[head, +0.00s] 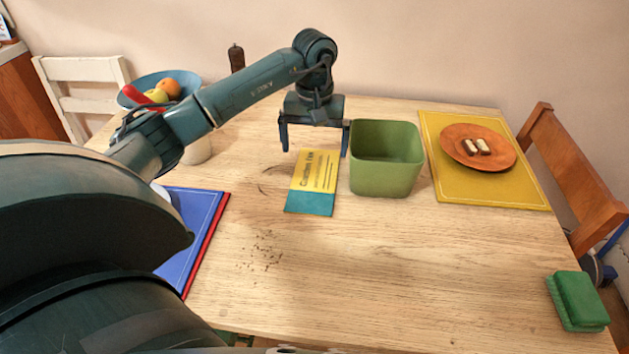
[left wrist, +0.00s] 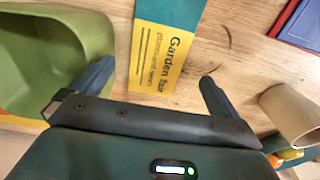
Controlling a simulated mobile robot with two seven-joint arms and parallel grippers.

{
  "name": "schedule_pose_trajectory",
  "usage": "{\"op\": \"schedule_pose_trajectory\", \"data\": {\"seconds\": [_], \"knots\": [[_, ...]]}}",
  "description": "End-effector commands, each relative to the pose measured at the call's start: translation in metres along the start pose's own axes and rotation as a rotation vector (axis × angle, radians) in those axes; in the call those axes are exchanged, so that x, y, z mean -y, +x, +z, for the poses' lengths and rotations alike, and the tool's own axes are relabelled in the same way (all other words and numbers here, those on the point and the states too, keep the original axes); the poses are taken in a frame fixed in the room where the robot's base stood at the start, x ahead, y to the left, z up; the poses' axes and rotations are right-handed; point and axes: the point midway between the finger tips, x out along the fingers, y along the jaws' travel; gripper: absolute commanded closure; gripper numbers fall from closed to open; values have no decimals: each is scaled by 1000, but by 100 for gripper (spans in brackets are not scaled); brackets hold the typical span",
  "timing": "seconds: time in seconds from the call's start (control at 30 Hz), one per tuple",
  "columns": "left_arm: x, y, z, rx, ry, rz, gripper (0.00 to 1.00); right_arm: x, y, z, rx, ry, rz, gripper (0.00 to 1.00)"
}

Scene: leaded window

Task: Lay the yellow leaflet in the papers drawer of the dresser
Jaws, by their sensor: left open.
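The yellow leaflet (head: 315,180), with a teal band and the words "Garden Fair", lies flat on the wooden table. It also shows in the left wrist view (left wrist: 160,62), between my fingers and beyond them. My left gripper (head: 315,148) is open, fingers down, above the leaflet's far end; it is empty. In the left wrist view my left gripper (left wrist: 152,82) has one finger close to the green bin. The dresser and its papers drawer cannot be made out. My right gripper is not in view.
A green bin (head: 386,170) stands just right of the leaflet. A yellow mat (head: 445,187) bears a brown plate (head: 500,157). A blue fruit bowl (head: 135,94) and a beige cup (left wrist: 293,112) are to the left. A green sponge (head: 580,300) lies front right. The table's front middle is clear except for crumbs.

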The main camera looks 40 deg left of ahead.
Motion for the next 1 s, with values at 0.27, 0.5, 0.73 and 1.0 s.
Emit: {"op": "schedule_pose_trajectory", "data": {"seconds": [0.27,0.5,0.73,1.0], "knots": [[0,27,0,1,0,1,0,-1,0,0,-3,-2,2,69],[0,62,0,5,0,0,0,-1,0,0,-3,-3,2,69],[0,77,-1,-1,-1,1,0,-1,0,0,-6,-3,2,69],[0,77,-1,-1,0,1,8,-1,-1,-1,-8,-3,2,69]]}}
